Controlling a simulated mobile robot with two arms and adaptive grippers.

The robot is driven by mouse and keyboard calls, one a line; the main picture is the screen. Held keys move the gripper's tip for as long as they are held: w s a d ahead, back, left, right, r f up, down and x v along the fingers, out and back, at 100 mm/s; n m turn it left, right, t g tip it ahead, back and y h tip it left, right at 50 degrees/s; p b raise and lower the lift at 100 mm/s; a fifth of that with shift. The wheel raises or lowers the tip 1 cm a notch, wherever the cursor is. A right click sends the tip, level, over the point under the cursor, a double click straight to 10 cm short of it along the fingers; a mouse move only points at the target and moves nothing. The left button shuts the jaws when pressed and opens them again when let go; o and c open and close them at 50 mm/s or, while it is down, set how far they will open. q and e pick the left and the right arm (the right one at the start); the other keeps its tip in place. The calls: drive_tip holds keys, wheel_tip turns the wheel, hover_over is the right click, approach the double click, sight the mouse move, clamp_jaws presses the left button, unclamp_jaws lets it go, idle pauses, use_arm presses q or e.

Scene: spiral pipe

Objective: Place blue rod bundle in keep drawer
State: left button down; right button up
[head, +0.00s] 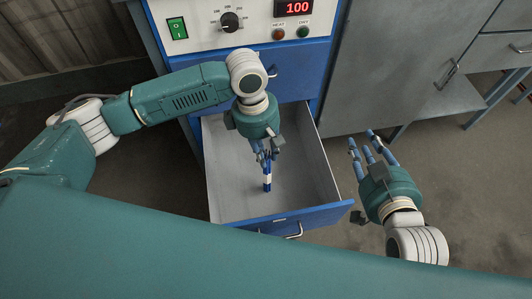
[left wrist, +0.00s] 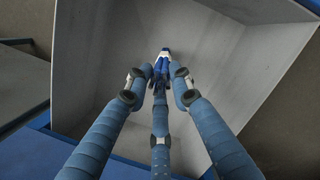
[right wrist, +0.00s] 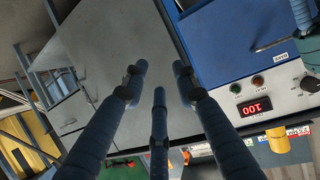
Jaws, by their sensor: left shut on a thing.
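The blue rod bundle (head: 267,178), blue with a white band, hangs from my left gripper (head: 264,155) inside the open drawer area in the head view. My left gripper is shut on it. In the left wrist view my left gripper's fingers (left wrist: 161,80) close around the bundle (left wrist: 163,62), with the grey drawer interior beyond. The keep drawer (head: 230,200) is pulled out, grey inside with a blue front, and looks otherwise empty. Whether the bundle touches the drawer floor I cannot tell. My right gripper (head: 367,142) is open and empty, to the right of the drawer.
The blue cabinet's control panel (head: 260,22) with a red display reading 100 (head: 294,8) stands behind the drawer. A grey metal cabinet (head: 390,60) is at the right. The drawer walls surround my left gripper. Floor shows at the right.

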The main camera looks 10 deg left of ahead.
idle(0.3)
drive_tip(key=shift+s+d+f+g, duration=0.1)
drive_tip(key=shift+s+f+g, duration=0.2)
drive_tip(key=shift+f, duration=0.15)
use_arm(q)
drive_tip(key=c, duration=1.5)
unclamp_jaws()
drive_tip(key=shift+f, duration=0.1)
use_arm(e)
drive_tip(key=shift+s+d+f, duration=0.1)
drive_tip(key=shift+f, duration=0.1)
